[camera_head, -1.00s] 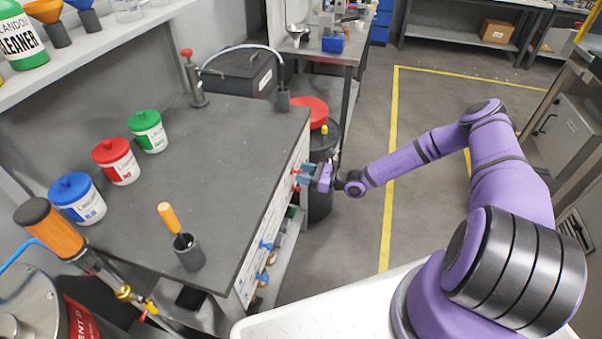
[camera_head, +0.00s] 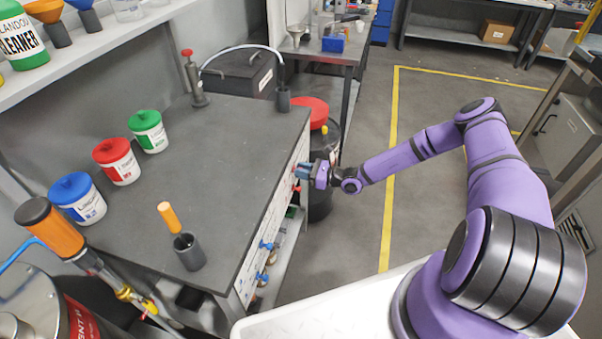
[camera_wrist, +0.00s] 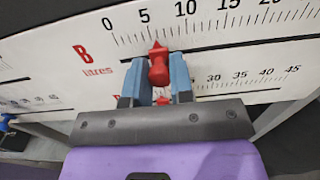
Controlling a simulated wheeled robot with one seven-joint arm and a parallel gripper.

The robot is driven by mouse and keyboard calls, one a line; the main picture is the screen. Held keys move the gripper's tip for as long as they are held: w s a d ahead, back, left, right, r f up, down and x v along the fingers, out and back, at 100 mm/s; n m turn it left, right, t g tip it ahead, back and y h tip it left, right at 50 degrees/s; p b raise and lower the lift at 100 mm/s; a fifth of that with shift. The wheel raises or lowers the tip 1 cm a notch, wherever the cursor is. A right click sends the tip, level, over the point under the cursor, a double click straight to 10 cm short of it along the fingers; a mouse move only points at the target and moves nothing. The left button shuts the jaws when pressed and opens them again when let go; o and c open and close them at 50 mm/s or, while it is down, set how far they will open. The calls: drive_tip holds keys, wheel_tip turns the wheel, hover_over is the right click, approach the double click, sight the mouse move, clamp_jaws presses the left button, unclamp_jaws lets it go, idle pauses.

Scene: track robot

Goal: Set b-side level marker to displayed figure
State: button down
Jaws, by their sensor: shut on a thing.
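The b-side level marker is a red pointer knob (camera_wrist: 159,66) on a white scale panel (camera_wrist: 100,62) printed with a red B and "litres". Its tip points up near the 5 mark of the upper scale. My gripper (camera_wrist: 157,80) is shut on this knob, one blue-grey finger on each side. In the head view my gripper (camera_head: 306,172) is at the far end of the bench's front panel. A second, lower scale and another red part (camera_wrist: 193,117) are partly hidden behind my gripper. I cannot read any displayed figure in these views.
Blue knobs (camera_head: 266,245) stick out at the near end of the same panel. A red-lidded drum (camera_head: 311,110) stands beyond the bench. The floor to the right is open.

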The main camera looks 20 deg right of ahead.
sight(301, 149)
drive_tip(key=w+d, duration=0.2)
drive_tip(key=w, duration=0.1)
drive_tip(key=w+d, duration=0.2)
drive_tip(key=w, duration=0.1)
drive_tip(key=w+d, duration=0.2)
drive_tip(key=w, duration=0.1)
drive_tip(key=c, duration=1)
unclamp_jaws()
drive_tip(key=v, duration=1)
drive_tip(key=shift+s+d, duration=0.25)
drive_tip(key=shift+d, duration=0.1)
